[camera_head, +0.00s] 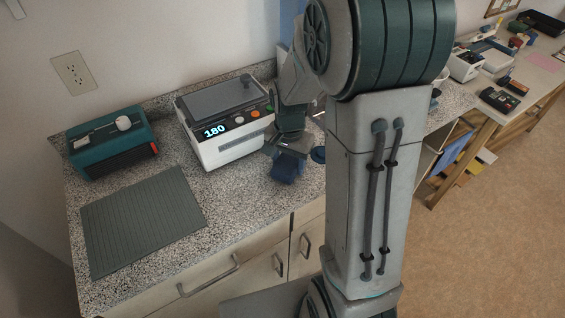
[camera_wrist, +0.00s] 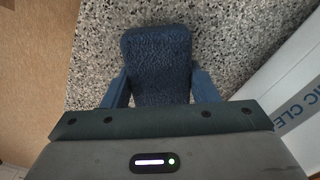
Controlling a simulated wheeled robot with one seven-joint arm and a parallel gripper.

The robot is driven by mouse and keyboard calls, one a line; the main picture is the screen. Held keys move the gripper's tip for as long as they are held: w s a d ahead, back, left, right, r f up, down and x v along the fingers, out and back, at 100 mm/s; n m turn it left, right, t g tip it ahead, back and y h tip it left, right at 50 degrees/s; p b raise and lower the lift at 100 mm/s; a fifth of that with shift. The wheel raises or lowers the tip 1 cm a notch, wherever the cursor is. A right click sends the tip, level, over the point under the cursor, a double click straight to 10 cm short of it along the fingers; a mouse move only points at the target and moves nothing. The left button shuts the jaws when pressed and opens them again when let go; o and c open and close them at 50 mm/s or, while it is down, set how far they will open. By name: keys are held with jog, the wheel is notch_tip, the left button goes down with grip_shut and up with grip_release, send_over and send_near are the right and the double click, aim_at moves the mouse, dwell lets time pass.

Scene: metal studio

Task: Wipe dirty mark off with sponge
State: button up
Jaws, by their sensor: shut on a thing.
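My gripper (camera_head: 289,152) is shut on a dark blue sponge (camera_head: 286,168), above or at the speckled counter (camera_head: 240,182), just right of the white device. In the wrist view, the sponge (camera_wrist: 158,62) sits between the two blue fingers of my gripper (camera_wrist: 161,88) and sticks out past them over the speckled surface. Whether the sponge touches the counter I cannot tell. I make out no dirty mark on the bare counter; the speckle makes small marks hard to see, and my arm hides part of the counter.
A white device (camera_head: 220,151) with a lit "180" display stands close left of my gripper. A teal box (camera_head: 108,150) stands farther left. A grey ribbed mat (camera_head: 140,222) lies at the front left. A farther bench (camera_head: 541,75) at right holds several items.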

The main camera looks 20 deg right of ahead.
jog(key=shift+a+r+p, duration=0.1)
jog(key=shift+r+p, duration=2.25)
jog(key=shift+r, duration=1.45)
jog(key=shift+s+f, duration=0.1)
jog(key=shift+f, duration=0.05)
